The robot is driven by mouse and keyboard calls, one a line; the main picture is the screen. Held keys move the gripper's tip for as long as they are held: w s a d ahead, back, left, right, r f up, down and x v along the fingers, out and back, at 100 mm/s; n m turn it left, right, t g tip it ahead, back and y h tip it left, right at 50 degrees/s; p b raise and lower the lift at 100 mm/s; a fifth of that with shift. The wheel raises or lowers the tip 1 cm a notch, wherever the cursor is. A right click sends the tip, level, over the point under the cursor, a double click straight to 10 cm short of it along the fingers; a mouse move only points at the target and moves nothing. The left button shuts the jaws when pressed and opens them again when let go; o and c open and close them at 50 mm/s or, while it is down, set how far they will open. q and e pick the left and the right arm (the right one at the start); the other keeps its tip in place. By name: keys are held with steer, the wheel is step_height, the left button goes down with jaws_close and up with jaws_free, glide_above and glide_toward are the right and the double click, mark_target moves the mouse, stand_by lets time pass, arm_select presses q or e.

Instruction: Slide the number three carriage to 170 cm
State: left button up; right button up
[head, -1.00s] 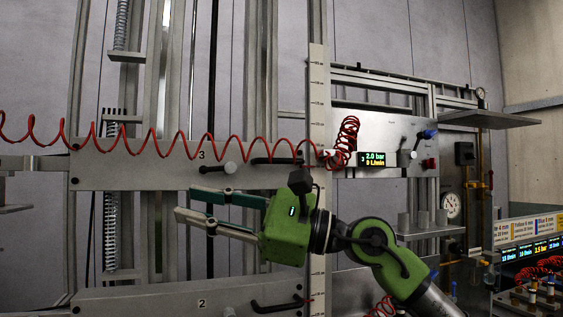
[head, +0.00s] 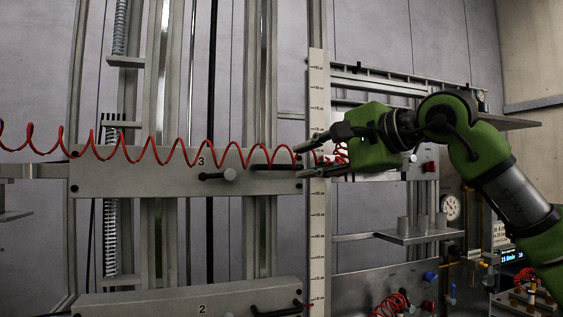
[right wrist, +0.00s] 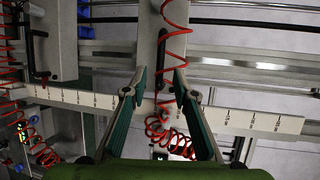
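The number three carriage (head: 130,178) is a wide grey plate marked 3, across the vertical rails. My left gripper is out of view.
A red coiled hose (head: 120,152) runs across the carriage's top edge. The number two carriage (head: 150,300) is below, with its own black handle (head: 275,309). A small shelf (head: 420,235) with metal cylinders is to the right. The rails above carriage three look clear.

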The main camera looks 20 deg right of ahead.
mark_target(284, 166)
steer(key=p+x, duration=0.2)
steer(key=x, duration=0.4)
steer(key=shift+w+a+r, duration=0.1)
steer(key=shift+w, duration=0.1)
steer(key=shift+w+a+f, duration=0.25)
steer(key=shift+w+a, duration=0.05)
steer(key=shift+w, duration=0.3)
jaws_close()
